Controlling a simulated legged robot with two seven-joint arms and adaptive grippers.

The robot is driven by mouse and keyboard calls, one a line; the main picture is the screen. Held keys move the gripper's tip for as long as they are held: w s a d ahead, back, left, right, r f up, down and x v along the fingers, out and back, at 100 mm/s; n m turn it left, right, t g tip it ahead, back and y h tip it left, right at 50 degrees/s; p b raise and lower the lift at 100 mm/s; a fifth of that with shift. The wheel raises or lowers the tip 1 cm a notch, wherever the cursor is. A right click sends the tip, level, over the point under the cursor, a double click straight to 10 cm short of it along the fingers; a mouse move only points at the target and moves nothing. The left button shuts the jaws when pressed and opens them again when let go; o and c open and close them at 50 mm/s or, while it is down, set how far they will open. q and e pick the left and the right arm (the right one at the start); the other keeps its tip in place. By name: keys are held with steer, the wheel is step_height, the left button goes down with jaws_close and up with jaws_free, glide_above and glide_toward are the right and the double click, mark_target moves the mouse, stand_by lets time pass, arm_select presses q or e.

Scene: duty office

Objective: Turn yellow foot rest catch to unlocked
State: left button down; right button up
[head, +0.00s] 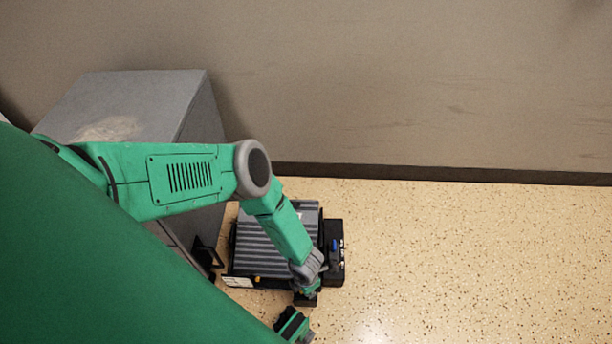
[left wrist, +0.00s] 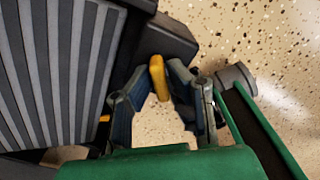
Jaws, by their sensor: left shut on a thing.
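The foot rest (head: 247,240) is a dark unit with a ribbed grey top, standing on the floor beside a grey cabinet. In the left wrist view its ribbed top (left wrist: 60,60) fills the left side. The yellow catch (left wrist: 158,80) sticks out from its black end part (left wrist: 168,42). My left gripper (left wrist: 165,72) is shut on the catch, with a finger on each side of it. In the head view my left gripper (head: 306,290) is at the foot rest's near right corner, and the catch is hidden there.
The grey cabinet (head: 130,95) stands at the left, close to the foot rest. A black strip with a blue piece (head: 334,245) runs along the foot rest's right side. A smaller orange-yellow piece (head: 257,278) shows on its near edge. The speckled floor (head: 470,260) to the right is clear.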

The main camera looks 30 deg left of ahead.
arm_select(q)
steer(key=n+p, duration=0.1)
steer(key=n, duration=0.4)
steer(key=shift+a+n, duration=0.1)
steer(key=shift+n, duration=0.3)
steer(key=n+p, duration=0.1)
steer(key=n, duration=0.3)
steer(key=shift+n+p, duration=0.3)
steer(key=shift+p, duration=0.05)
steer(key=shift+n, duration=0.3)
steer(key=c, duration=1.5)
jaws_free()
steer(key=shift+c, duration=0.2)
